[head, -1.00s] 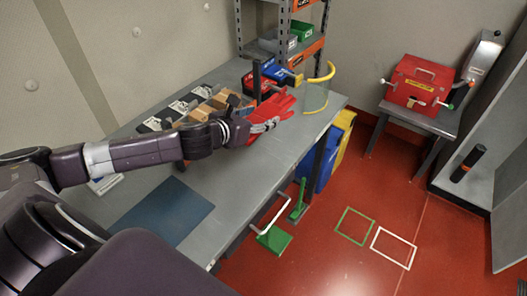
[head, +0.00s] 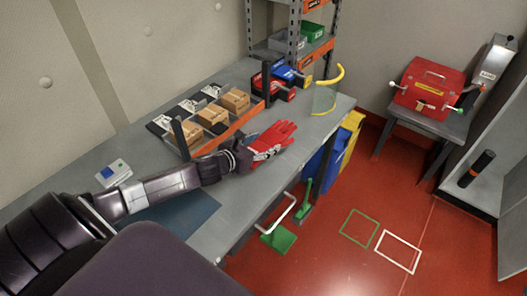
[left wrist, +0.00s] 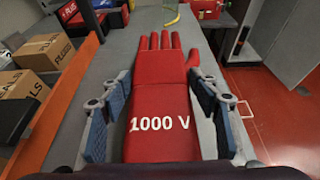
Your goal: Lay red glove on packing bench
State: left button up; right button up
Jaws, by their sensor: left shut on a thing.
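The red glove (head: 277,134) is over the front part of the grey packing bench (head: 222,202), fingers pointing away from my arm. My left gripper (head: 262,152) is shut on the glove near its cuff. In the left wrist view the glove (left wrist: 160,88) lies palm-flat between the two blue-padded fingers of the gripper (left wrist: 160,100), with "1000 V" printed on its cuff. I cannot tell whether the glove touches the bench top. My right gripper is not in view.
An orange-edged tray (head: 222,132) of cardboard boxes sits behind the glove. Red and blue bins (head: 280,75) and a clear yellow-edged guard (head: 325,98) stand beyond. A blue mat (head: 190,212) lies at the near end. The bench around the glove is clear.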

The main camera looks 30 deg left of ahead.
pick_arm(q)
jog(key=shift+f, duration=2.05)
jog(key=o, duration=1.2)
jog(key=shift+f, duration=0.1)
jog(key=shift+s, duration=0.4)
jog(key=b+v, duration=0.1)
jog(key=v, duration=0.9)
jog(key=shift+w, duration=0.15)
jog(key=shift+s+r, duration=0.55)
jog(key=shift+s, duration=0.1)
